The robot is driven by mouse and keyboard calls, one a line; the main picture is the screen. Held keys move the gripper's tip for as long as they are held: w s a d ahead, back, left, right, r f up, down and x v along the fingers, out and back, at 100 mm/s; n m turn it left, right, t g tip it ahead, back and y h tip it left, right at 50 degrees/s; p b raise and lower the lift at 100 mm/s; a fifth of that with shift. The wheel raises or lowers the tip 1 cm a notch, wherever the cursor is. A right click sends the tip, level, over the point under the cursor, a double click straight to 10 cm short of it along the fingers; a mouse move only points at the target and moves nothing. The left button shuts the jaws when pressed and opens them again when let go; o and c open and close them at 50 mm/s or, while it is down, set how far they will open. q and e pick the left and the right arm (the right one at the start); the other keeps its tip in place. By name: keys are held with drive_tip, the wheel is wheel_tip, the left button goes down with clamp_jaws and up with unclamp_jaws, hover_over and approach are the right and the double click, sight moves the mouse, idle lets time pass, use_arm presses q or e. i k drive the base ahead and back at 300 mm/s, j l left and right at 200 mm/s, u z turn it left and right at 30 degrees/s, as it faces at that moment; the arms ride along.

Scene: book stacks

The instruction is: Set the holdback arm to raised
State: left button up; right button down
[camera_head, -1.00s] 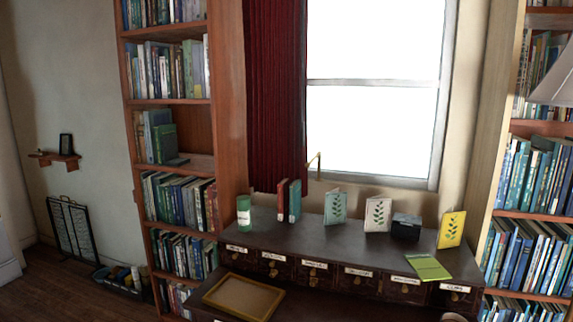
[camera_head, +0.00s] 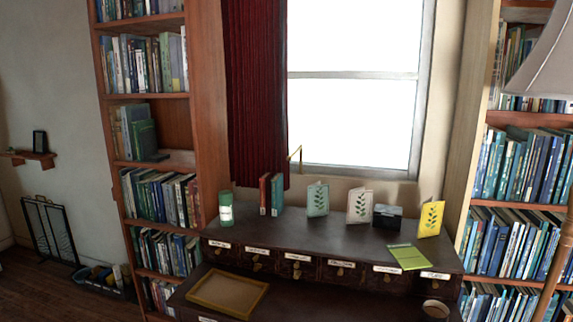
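The holdback arm (camera_head: 296,155) looks to be the thin brass-coloured piece at the right edge of the dark red curtain (camera_head: 254,95), by the window's lower left corner. It stands above the back of the desk. Its exact position is hard to tell at this size. The curtain hangs straight down beside the window (camera_head: 353,85). Neither of my grippers is in view.
A dark desk (camera_head: 330,237) with labelled drawers stands below the window. On it are a green jar (camera_head: 225,208), two upright books (camera_head: 271,194), several cards, a black box (camera_head: 387,217) and a tray (camera_head: 228,291). Bookshelves flank it; a lamp (camera_head: 546,60) stands at right.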

sight(288, 159)
drive_tip(key=i+j+u, duration=0.25)
drive_tip(key=i+j, duration=0.2)
drive_tip(key=i+j+u, duration=0.3)
drive_tip(key=i+j, duration=0.25)
